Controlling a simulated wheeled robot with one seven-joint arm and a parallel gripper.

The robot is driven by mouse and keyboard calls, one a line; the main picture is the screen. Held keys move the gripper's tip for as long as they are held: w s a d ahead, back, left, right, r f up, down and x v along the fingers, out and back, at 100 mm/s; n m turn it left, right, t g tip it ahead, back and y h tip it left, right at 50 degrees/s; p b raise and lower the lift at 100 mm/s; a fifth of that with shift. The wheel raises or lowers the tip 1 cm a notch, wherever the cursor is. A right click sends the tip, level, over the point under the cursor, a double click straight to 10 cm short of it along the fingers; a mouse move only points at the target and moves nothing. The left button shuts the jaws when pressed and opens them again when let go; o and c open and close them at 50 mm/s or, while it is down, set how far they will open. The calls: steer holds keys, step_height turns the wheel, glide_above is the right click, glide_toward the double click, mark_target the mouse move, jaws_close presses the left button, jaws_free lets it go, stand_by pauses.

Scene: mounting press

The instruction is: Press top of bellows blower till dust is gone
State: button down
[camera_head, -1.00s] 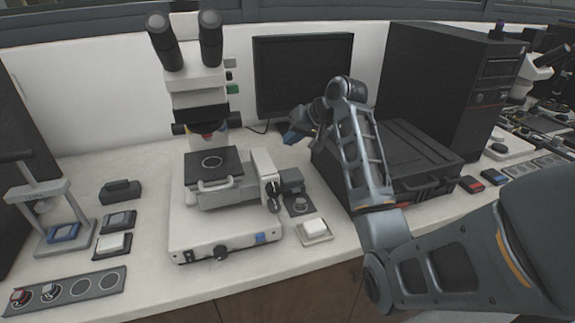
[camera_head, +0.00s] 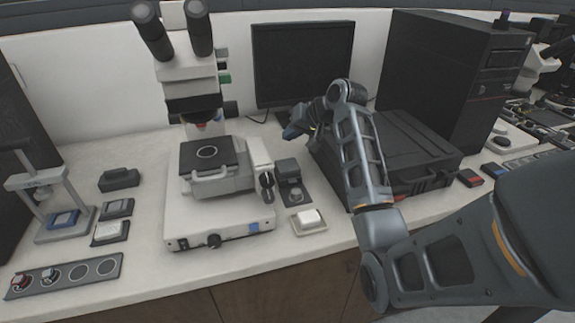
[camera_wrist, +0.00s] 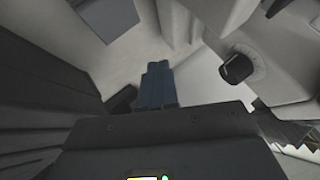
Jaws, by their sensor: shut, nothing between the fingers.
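My gripper (camera_head: 292,133) has blue fingers and hangs in the air right of the microscope, in front of the monitor. In the wrist view the two blue fingers (camera_wrist: 158,84) lie together, shut and empty. I cannot surely pick out a bellows blower. A small dark block with a round silvery knob (camera_head: 294,194) stands on a dark plate just right of the microscope, below and apart from my gripper. The microscope (camera_head: 220,215) has a black stage (camera_head: 192,165) with a pale ring on it. I cannot make out any dust.
A white pad on a tray (camera_head: 308,221) lies near the front edge. A black case (camera_head: 410,150) and computer tower (camera_head: 450,70) stand right of my arm. A hand press (camera_head: 40,190), small trays and a strip of round wells (camera_head: 65,275) are on the left. The wrist view shows a microscope knob (camera_wrist: 237,68).

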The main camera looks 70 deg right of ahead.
steer(key=b, duration=0.4)
glide_above(285, 163)
steer(key=s, duration=0.2)
steer(key=f, duration=0.5)
steer(key=shift+a, duration=0.25)
steer(key=shift+f, duration=0.85)
steer(key=shift+f, duration=0.1)
steer(key=shift+f, duration=0.35)
steer(key=shift+f+b, duration=0.45)
steer(key=shift+f, duration=0.4)
stand_by(1.1)
steer(key=shift+r, duration=0.1)
steer(key=shift+r+p, duration=1.2)
steer(key=shift+p, duration=0.05)
